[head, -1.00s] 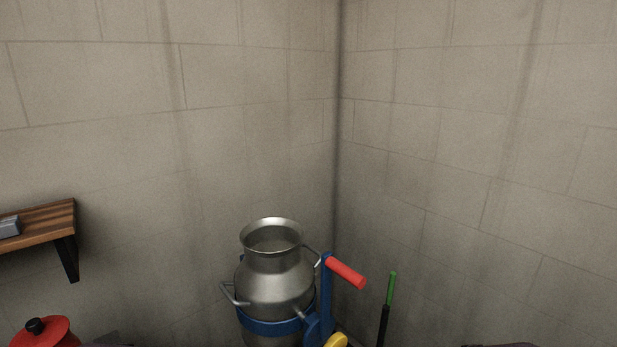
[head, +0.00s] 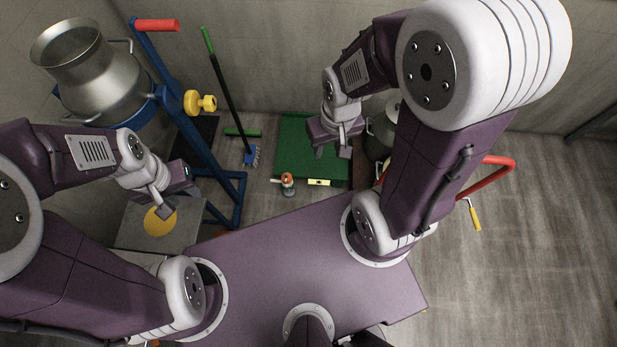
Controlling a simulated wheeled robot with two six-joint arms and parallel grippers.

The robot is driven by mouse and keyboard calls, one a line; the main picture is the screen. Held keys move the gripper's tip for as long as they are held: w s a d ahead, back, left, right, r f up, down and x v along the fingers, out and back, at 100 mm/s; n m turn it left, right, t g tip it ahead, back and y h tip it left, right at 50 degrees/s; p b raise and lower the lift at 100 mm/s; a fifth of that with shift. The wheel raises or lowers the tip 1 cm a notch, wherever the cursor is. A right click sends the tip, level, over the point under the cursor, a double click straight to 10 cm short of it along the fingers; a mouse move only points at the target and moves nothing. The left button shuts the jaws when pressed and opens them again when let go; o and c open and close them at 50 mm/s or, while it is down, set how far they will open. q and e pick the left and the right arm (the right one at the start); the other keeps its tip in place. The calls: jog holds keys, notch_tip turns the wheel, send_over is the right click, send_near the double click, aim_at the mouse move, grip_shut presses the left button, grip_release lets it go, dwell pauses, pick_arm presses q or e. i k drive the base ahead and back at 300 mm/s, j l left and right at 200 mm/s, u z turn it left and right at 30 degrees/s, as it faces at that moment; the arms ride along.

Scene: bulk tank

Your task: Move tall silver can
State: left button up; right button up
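A large silver can (head: 108,85) with a flared open mouth and side handles is at the upper left of the head view. It leans in a blue frame (head: 190,130) with a blue band around it, a red grip and a yellow knob. Another silver vessel (head: 378,130) shows partly behind my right arm; its height is hidden. My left gripper (head: 178,197) hangs below the framed can, apart from it, open and empty. My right gripper (head: 333,151) is open and empty, left of the partly hidden vessel and above the green surface.
A green box or platform (head: 298,150) lies ahead, with a small orange-and-grey item (head: 288,184) near it. A green-and-black brush (head: 229,100) leans by the wall. A grey box with a yellow disc (head: 160,221) is at left. A red bar (head: 497,178) and open floor are at right.

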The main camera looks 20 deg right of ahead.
aim_at(379, 144)
jog(key=k+z, duration=0.15)
jog(key=z, duration=1.5)
jog(key=i+l+u, duration=0.15)
jog(key=l, duration=0.85)
jog(key=i+l+u, duration=0.15)
jog(key=l, duration=0.9)
jog(key=l+u, duration=0.15)
jog(key=l, duration=0.85)
jog(key=i+l+u, duration=0.1)
jog(key=i+l, duration=0.35)
jog(key=l, duration=0.2)
jog(key=i+l+u, duration=0.25)
jog(key=i+l, duration=0.2)
jog(key=l, duration=0.25)
jog(key=i+l+u, duration=0.2)
jog(key=i, duration=0.75)
jog(key=j, duration=0.1)
